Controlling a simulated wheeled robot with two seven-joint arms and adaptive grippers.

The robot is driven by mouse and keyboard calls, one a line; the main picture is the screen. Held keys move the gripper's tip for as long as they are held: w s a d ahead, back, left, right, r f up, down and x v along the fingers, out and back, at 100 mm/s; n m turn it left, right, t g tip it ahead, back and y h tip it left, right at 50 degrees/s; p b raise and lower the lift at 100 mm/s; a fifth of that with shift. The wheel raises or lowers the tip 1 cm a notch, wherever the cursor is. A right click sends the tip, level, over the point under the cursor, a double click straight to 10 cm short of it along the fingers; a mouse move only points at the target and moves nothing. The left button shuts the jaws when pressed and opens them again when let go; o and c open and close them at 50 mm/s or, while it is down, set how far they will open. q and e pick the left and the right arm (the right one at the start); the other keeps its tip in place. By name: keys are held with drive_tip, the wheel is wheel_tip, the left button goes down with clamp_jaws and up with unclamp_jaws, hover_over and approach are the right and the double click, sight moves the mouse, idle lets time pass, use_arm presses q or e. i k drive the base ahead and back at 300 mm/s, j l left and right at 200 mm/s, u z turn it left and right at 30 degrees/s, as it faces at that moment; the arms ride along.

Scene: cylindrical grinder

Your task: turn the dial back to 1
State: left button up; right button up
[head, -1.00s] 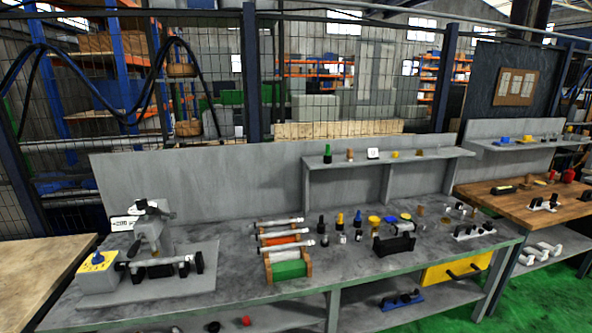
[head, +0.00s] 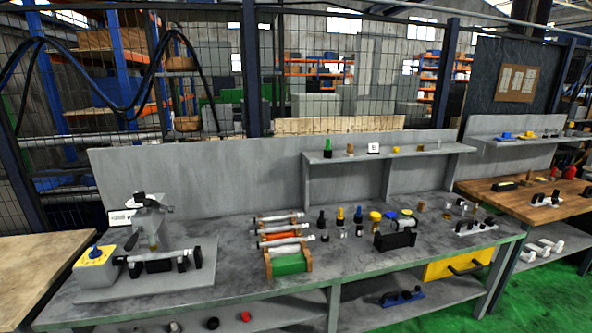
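The dial (head: 95,251) is a blue knob on a yellow plate, on top of a grey box (head: 98,274) at the left end of the grey bench. The box is part of the small grinder (head: 150,225), which stands on a grey base plate. The numbers around the dial are too small to read, so I cannot tell its setting. A small white display (head: 120,217) stands behind the box; its text is not legible. Neither of my grippers is in view.
A rack with several cylinders (head: 288,262) stands right of the grinder. Bottles and small parts stand farther right on the bench (head: 240,284). A wooden table (head: 40,270) is at the left. Green floor (head: 540,300) shows at the right.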

sight(95, 253)
drive_tip(key=i+j+u, duration=0.3)
drive_tip(key=j, duration=0.25)
drive_tip(key=i+j+u, duration=0.2)
drive_tip(key=j+u, duration=0.15)
drive_tip(key=j, duration=0.15)
drive_tip(key=i+j+u, duration=0.3)
drive_tip(key=j, duration=0.15)
